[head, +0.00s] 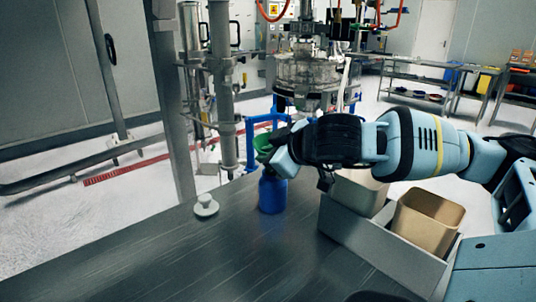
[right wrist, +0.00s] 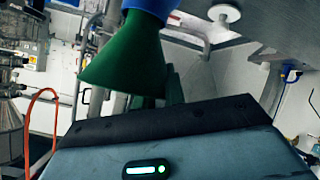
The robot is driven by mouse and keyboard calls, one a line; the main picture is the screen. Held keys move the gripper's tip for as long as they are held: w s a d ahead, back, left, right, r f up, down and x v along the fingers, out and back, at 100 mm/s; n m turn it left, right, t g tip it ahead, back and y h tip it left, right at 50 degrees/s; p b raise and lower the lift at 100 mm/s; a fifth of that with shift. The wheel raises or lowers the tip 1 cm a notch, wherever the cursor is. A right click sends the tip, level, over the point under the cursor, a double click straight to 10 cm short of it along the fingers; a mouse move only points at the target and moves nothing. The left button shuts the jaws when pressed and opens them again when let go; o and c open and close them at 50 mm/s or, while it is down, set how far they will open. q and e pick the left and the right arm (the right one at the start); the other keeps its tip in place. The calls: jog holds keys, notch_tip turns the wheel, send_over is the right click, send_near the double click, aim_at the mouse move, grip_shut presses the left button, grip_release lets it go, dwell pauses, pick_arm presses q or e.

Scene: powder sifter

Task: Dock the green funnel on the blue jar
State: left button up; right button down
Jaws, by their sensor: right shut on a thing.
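The blue jar (head: 272,194) stands upright on the dark table. The green funnel (head: 263,143) is directly above the jar's top, partly hidden by my right gripper (head: 277,157). My right gripper is shut on the funnel. In the right wrist view, which looks upside down, the funnel (right wrist: 125,58) shows its wide cone, and its narrow end meets the edge of the blue jar (right wrist: 152,5) at the top. I cannot tell whether the funnel is seated in the jar or only lined up close to it. My left gripper is not in view.
A white knobbed lid (head: 206,206) lies on the table (head: 165,255) left of the jar. A grey bin (head: 375,247) holding tan containers (head: 428,219) stands on the right. Metal posts and a sifter machine (head: 310,75) stand behind. The table's front left is clear.

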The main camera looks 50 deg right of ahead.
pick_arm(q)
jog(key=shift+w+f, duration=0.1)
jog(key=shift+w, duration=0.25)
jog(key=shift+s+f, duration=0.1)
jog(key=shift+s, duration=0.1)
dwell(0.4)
pick_arm(e)
jog(key=shift+f+b, duration=0.25)
jog(key=shift+b, duration=0.15)
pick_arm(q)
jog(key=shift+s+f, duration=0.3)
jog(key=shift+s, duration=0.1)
pick_arm(e)
jog(key=shift+f, duration=0.1)
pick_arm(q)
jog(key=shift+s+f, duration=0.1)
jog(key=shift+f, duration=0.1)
pick_arm(e)
jog(key=shift+f, duration=0.2)
jog(key=c, duration=1.8)
grip_release()
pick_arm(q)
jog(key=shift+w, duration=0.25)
pick_arm(e)
jog(key=shift+o, duration=0.2)
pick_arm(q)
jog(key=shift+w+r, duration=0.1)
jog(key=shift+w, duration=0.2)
